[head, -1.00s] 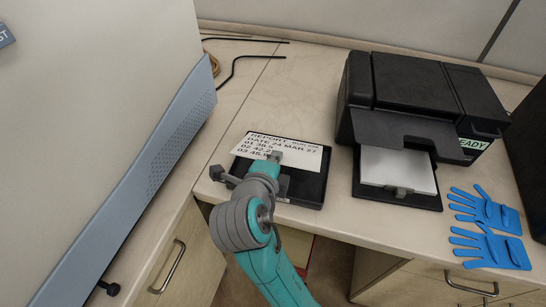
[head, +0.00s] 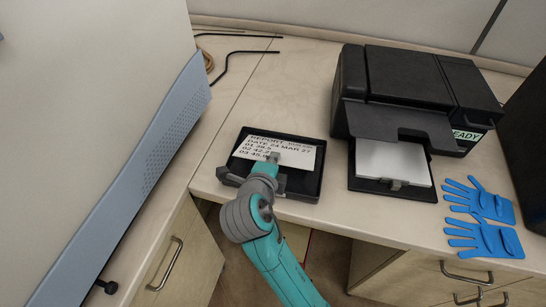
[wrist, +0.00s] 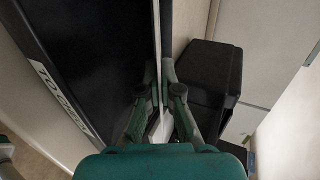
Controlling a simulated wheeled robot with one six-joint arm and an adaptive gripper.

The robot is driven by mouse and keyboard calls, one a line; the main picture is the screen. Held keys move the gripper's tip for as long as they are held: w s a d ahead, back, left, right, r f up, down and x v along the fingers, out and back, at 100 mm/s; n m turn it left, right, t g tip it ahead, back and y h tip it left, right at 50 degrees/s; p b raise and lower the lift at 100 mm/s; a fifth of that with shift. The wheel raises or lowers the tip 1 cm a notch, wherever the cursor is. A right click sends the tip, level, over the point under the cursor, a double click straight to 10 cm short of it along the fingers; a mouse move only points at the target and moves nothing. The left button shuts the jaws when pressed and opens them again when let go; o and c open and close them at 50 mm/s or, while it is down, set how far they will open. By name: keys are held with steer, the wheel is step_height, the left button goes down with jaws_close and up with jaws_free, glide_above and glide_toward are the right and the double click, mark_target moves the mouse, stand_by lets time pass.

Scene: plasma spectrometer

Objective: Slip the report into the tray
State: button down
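The report (head: 295,150), a white sheet with black print, is over the black tray (head: 304,189) on the counter, its outline within the tray's in the head view. My gripper (head: 274,158) is shut on the report's near edge. In the wrist view the report (wrist: 158,62) is a thin white strip, nearly edge-on, between my gripper's fingertips (wrist: 158,93). The tray (wrist: 95,60) fills the left there, with a white label starting "TO C". I cannot tell whether the sheet touches the tray floor.
A black printer (head: 415,90) with blank paper (head: 392,160) in its output stands right of the tray. Blue gloves (head: 484,222) lie farther right. A large grey-white instrument (head: 100,120) borders the left. Dark rods and a cable lie behind.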

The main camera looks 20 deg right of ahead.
steer(key=c, duration=1.2)
jaws_free()
steer(key=shift+c, duration=0.2)
steer(key=v, duration=1.2)
steer(key=shift+a, duration=0.1)
